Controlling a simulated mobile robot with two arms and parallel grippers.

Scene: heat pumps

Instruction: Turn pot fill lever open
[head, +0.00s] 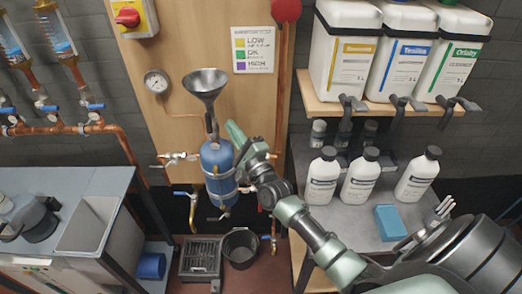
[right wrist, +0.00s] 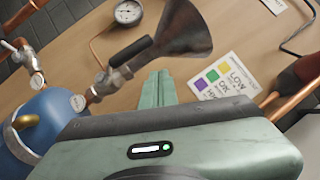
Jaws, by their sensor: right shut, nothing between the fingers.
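A blue pot (head: 218,168) is fixed upright to the wooden panel, with a grey metal funnel (head: 205,84) above it. The black-handled fill lever (right wrist: 131,52) sits on the valve between pot and funnel; its handle looks roughly in line with the pipe. In the head view the lever (head: 209,123) is small, just left of my right gripper (head: 232,126). In the right wrist view my right gripper (right wrist: 158,86) has its fingers together, empty, beside the valve and funnel and apart from the lever handle. My left gripper is not in view.
A pressure gauge (head: 156,82) and a label sheet (head: 253,50) are on the panel. A copper pipe (head: 281,100) runs down at right. A shelf (head: 380,108) with white canisters and taps stands right; a bench (head: 60,185) with a sink stands left.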

